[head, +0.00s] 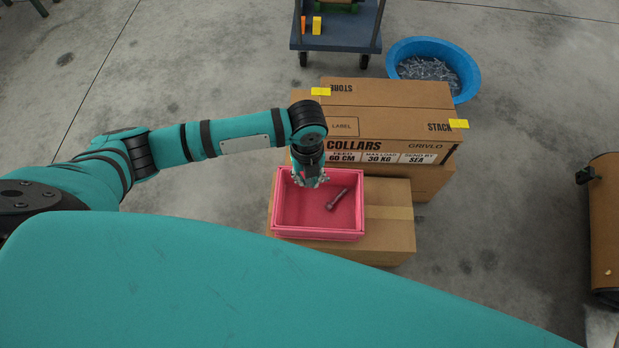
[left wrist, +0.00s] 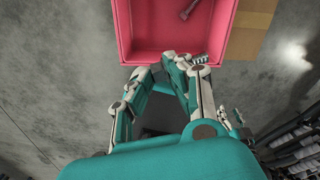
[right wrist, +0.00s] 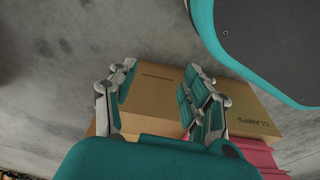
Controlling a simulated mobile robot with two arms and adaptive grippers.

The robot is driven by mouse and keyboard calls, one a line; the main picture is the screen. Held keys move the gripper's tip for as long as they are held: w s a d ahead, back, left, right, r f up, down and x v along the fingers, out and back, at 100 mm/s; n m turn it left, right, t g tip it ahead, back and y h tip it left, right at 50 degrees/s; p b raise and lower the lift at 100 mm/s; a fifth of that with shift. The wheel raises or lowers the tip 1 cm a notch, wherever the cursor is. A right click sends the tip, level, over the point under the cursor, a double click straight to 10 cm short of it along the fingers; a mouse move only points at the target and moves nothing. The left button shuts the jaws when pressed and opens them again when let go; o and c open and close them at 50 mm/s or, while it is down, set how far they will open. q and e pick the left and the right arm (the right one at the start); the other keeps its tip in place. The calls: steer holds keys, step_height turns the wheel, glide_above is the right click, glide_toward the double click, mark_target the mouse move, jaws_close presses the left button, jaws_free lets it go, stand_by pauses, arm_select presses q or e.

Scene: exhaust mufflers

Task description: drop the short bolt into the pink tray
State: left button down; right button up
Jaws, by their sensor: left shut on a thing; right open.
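The pink tray (head: 281,231) sits on a cardboard box in the head view. A dark bolt (head: 338,199) lies on the tray floor, right of centre; its end also shows at the top of the left wrist view (left wrist: 189,9). My left gripper (head: 310,180) points down over the tray's back left part. It is shut on a small grey piece, apparently the short bolt (left wrist: 201,58), mostly hidden by the fingers. My right gripper (right wrist: 160,85) is open and empty in the right wrist view, outside the head view.
A large cardboard carton (head: 385,95) stands right behind the tray. A blue tub (head: 400,48) of many bolts is on the floor behind it. A dark cart (head: 345,38) stands at the back, and a brown cylinder (head: 606,220) at the right edge.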

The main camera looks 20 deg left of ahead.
arm_select(q)
steer(key=w+a+f+m+b, duration=0.1)
steer(key=w+f+m+b, duration=0.3)
steer(key=f+m+b, duration=0.6)
step_height(320, 180, down, 2)
steer(key=shift+f+m, duration=0.1)
steer(key=shift+m, duration=0.2)
arm_select(e)
steer(key=w+r+t, duration=0.1)
steer(key=w+r, duration=0.2)
steer(key=r, duration=1.5)
steer(key=shift+r, duration=0.2)
arm_select(q)
steer(key=shift+w, duration=0.1)
arm_select(e)
steer(key=shift+w, duration=0.1)
arm_select(q)
steer(key=c, duration=1.2)
jaws_free()
